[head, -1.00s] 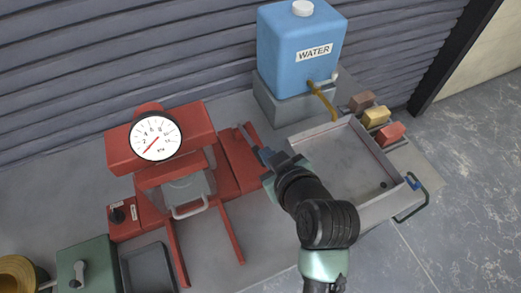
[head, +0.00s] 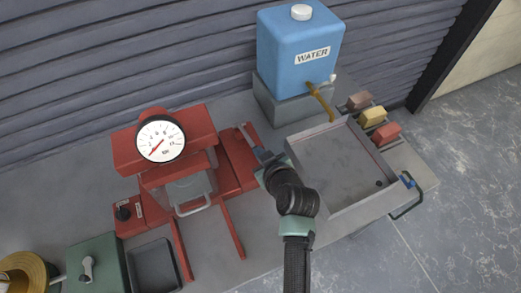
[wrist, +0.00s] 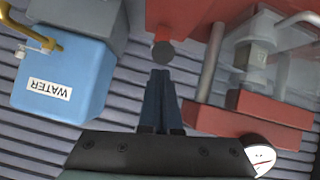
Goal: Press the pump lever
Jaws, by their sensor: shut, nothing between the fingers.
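The red press (head: 165,170) stands left of centre in the head view, with a white round gauge (head: 161,139) on top. A thin grey bar that looks like the pump lever (head: 245,132) lies at the red block right of the press. Its dark round end (wrist: 163,52) seems to show in the wrist view, just beyond my fingertips. My gripper (head: 260,153) is shut and empty, close to the red block's right side. It also shows in the wrist view (wrist: 160,76). I cannot tell whether the fingertips touch the lever; a small gap seems to show.
A blue water tank (head: 300,50) with a brass tap stands on a grey block behind. A grey sink tray (head: 345,170) is close on the right, with coloured blocks (head: 371,116) beside it. A green box (head: 98,262) and dark tray (head: 154,267) are at front left.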

